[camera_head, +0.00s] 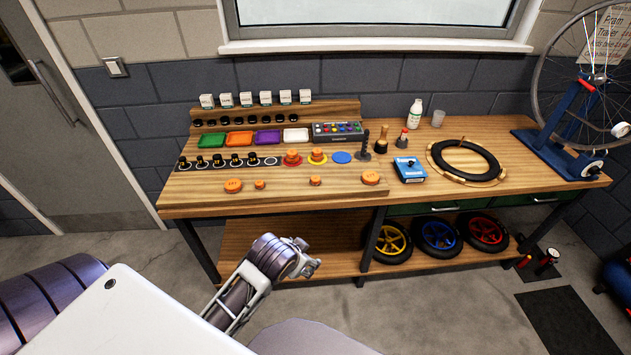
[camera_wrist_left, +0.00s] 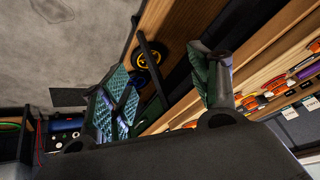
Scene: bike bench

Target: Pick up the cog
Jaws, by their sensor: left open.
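Several orange round cog-like pieces sit on the bench's front strip: a large one (camera_head: 233,185), a small one (camera_head: 259,184), another small one (camera_head: 315,181) and a large one (camera_head: 371,178). They are too small for me to tell their teeth. Behind them, orange pieces rest on a red disc (camera_head: 292,164) and a yellow disc (camera_head: 317,160); a blue disc (camera_head: 341,157) is bare. My left gripper (camera_head: 311,264) is in front of the bench, below its top and apart from these pieces. In the left wrist view its fingers (camera_wrist_left: 165,92) are spread with nothing between them. My right gripper is out of view.
The wooden bench (camera_head: 420,195) holds coloured trays (camera_head: 240,138), a blue box (camera_head: 410,170), a black tyre (camera_head: 464,161) and a white bottle (camera_head: 415,114). A wheel stand (camera_head: 560,145) is at the right. Small wheels (camera_head: 438,236) stand on the lower shelf.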

